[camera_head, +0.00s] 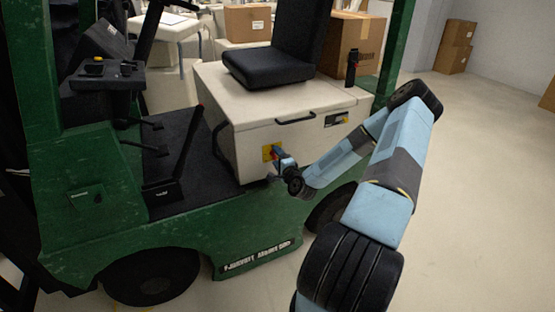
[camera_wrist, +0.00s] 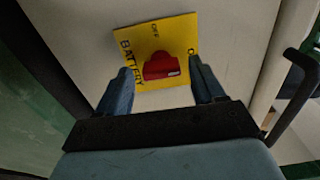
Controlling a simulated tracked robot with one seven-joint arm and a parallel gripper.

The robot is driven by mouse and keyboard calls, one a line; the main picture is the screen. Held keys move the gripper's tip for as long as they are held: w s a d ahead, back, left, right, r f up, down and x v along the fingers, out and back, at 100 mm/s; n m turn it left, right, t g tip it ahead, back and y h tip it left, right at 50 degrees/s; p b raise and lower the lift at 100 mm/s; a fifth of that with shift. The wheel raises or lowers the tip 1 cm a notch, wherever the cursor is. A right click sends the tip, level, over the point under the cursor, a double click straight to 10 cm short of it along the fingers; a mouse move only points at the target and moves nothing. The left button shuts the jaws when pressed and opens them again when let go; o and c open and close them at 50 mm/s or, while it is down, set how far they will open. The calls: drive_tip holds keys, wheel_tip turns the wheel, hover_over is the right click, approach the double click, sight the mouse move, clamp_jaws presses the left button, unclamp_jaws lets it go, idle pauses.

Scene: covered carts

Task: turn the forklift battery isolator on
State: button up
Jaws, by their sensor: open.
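The battery isolator is a red rotary knob (camera_wrist: 160,66) on a yellow plate (camera_wrist: 127,38) marked "BATTERY" and "OFF"; a further label at the plate's right is partly hidden by a finger. The plate is on the white battery box (camera_head: 235,125) of the green forklift (camera_head: 235,232). In the head view the yellow plate (camera_head: 267,153) shows just left of my gripper, and the knob is mostly hidden there. My gripper (camera_wrist: 160,84) is open, its two blue fingers on either side of the knob. I cannot tell whether they touch it.
A black handle (camera_head: 295,118) is on the box above the plate, and a black seat (camera_head: 275,65) is on top. A lever (camera_head: 190,140) rises from the floor of the forklift at left. Cardboard boxes (camera_head: 455,45) stand at the far wall.

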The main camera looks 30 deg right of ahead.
drive_tip(key=s, duration=1.3)
drive_tip(key=shift+s, duration=0.35)
drive_tip(key=s+a+r+n+g+h, duration=0.1)
drive_tip(key=s+a+r+n+g, duration=0.25)
drive_tip(key=r, duration=0.55)
drive_tip(key=a+r+n+g, duration=0.2)
drive_tip(key=r+n+g, duration=0.2)
drive_tip(key=r+n, duration=0.4)
drive_tip(key=s+a+r+n+g+h, duration=0.15)
drive_tip(key=r+n+g, duration=0.25)
drive_tip(key=r, duration=0.6)
drive_tip(key=s+a+r+n, duration=0.1)
drive_tip(key=s+a+r, duration=0.2)
drive_tip(key=s, duration=0.4)
drive_tip(key=s+a+r+y, duration=0.1)
drive_tip(key=s+a+r, duration=0.2)
drive_tip(key=s+r, duration=0.3)
drive_tip(key=s+a+r+n+y, duration=0.1)
drive_tip(key=s+a+r, duration=0.3)
drive_tip(key=s, duration=0.3)
drive_tip(key=shift+s+r+n+g, duration=0.35)
drive_tip(key=shift+s+g, duration=0.05)
drive_tip(key=shift+g, duration=0.05)
